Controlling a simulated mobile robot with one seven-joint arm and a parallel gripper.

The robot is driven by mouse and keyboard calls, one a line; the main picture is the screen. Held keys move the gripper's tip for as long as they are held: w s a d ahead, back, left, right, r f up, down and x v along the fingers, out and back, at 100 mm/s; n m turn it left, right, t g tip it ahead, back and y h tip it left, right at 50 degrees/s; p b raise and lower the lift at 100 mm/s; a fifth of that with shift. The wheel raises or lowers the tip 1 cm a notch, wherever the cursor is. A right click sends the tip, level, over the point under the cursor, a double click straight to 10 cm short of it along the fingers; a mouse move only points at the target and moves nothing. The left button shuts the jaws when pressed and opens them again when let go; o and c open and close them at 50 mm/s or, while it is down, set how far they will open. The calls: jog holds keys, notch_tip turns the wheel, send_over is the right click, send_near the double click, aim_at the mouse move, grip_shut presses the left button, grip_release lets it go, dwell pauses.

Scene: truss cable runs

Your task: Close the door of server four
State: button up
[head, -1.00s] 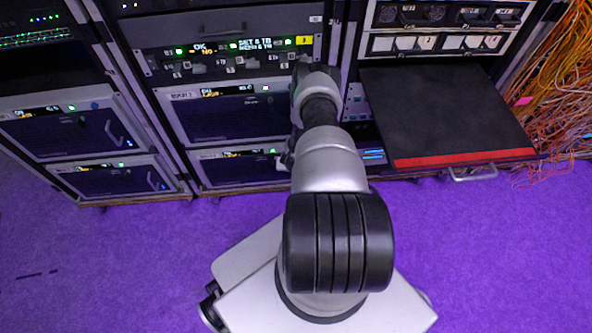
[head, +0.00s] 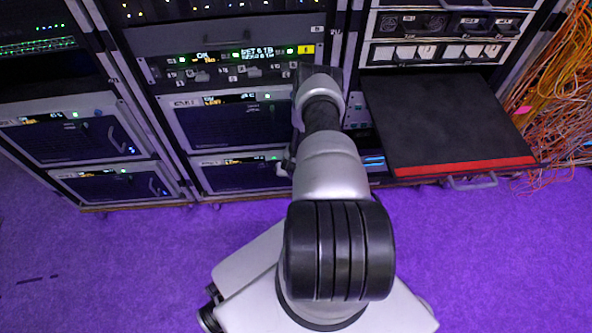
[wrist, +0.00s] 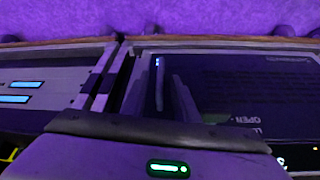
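Two servers stand one above the other in the middle rack of the head view, an upper one (head: 240,125) and a lower one (head: 237,176). Their number labels are too blurred to read, so I cannot tell which is server four. My arm reaches down in front of their right ends and hides them and most of my gripper. In the wrist view, a dark server door (wrist: 255,85) with upside-down-looking scene layout carries the word OPEN. A thin upright handle (wrist: 160,88) with small blue lights stands close to my gripper.
A black shelf (head: 445,115) with a red front edge sticks out at the right. Orange cables (head: 560,100) hang beside it. Two more servers with handles (head: 62,135) stand in the left rack. The purple floor (head: 110,260) in front is clear.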

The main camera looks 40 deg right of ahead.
jog(key=p+v, duration=0.4)
jog(key=v, duration=1.1)
jog(key=shift+r, duration=0.25)
